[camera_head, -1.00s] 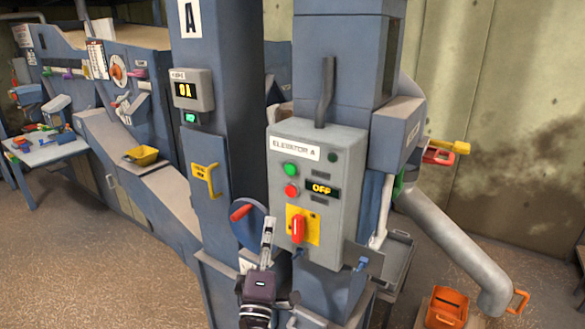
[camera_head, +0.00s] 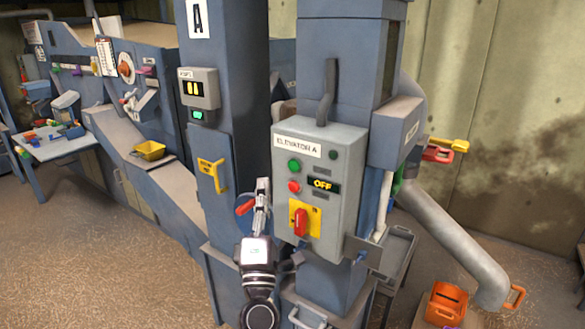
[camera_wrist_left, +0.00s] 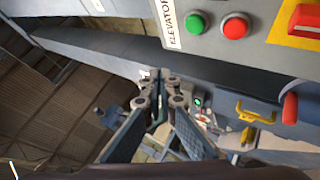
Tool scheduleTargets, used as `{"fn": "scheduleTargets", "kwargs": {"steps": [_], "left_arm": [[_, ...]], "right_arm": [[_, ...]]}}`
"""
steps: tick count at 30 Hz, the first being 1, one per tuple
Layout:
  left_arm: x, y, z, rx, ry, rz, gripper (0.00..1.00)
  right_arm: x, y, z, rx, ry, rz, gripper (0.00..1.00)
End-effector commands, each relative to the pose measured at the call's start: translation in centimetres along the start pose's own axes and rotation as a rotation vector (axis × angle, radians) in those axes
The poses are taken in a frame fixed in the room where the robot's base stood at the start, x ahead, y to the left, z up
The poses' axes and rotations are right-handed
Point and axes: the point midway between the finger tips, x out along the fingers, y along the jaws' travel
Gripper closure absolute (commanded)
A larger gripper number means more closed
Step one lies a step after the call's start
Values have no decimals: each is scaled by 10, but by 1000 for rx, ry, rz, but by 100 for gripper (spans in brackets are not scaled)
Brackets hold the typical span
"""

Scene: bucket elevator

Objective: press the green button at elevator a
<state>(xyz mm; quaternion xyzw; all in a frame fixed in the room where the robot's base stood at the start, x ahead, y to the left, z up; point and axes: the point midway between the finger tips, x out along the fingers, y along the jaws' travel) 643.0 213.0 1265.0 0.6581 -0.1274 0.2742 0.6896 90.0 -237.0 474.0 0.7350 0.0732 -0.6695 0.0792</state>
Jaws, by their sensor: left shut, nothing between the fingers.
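The grey control box (camera_head: 340,150), labelled ELEVATOR A, is on the blue elevator column. Its green button (camera_head: 294,166) is above a red button (camera_head: 294,186), beside a display reading OFF (camera_head: 323,185). A red switch handle on a yellow plate (camera_head: 301,221) is lower down. My left gripper (camera_head: 262,184) is shut and empty, left of the box, with its fingers pointing up and its tips near the red button's height. It appears apart from the box. In the left wrist view the green button (camera_wrist_left: 194,22) is above and right of the shut fingertips (camera_wrist_left: 164,76). My right gripper is out of view.
A red-handled wheel (camera_head: 245,208) is behind my left gripper. A pipe (camera_head: 450,240) and an orange bucket (camera_head: 446,303) are at the right.

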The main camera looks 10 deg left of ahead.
Motion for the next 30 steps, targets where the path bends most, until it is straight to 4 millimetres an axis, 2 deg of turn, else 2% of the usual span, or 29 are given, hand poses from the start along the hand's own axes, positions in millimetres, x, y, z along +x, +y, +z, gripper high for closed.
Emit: {"fn": "scheduleTargets", "kwargs": {"steps": [15,21,30], "left_arm": [[46,-35,34,-1,0,2,100],[54,-40,40,0,-1,0,100],[55,-39,40,0,-1,0,100]], "right_arm": [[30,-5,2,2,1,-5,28],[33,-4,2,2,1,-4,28],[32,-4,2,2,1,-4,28]]}}
